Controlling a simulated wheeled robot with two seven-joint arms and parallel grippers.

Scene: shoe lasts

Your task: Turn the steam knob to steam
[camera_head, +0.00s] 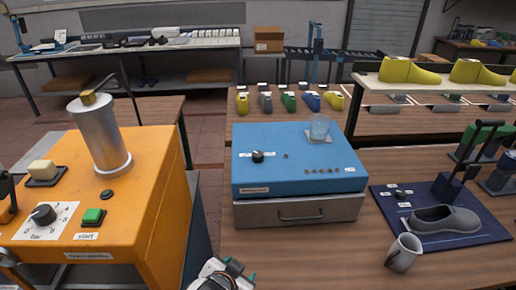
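A blue box (330,170) with a grey drawer front stands on the wooden table in the middle. A black knob (258,156) sits on its top at the left, with small white labels beside it that are too small to read. Another small black knob (400,194) is on the dark blue board at the right. I cannot tell from the labels which one is the steam knob. One gripper (238,272), apparently my left, shows at the bottom edge, below and in front of the box, touching no knob. It is mostly cut off, so its opening is unclear. My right gripper is not in view.
An orange machine (150,190) with a metal cylinder, dial and green button is at left. A grey mug (403,252) and a shoe form (443,220) are at right. The table before the drawer is clear.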

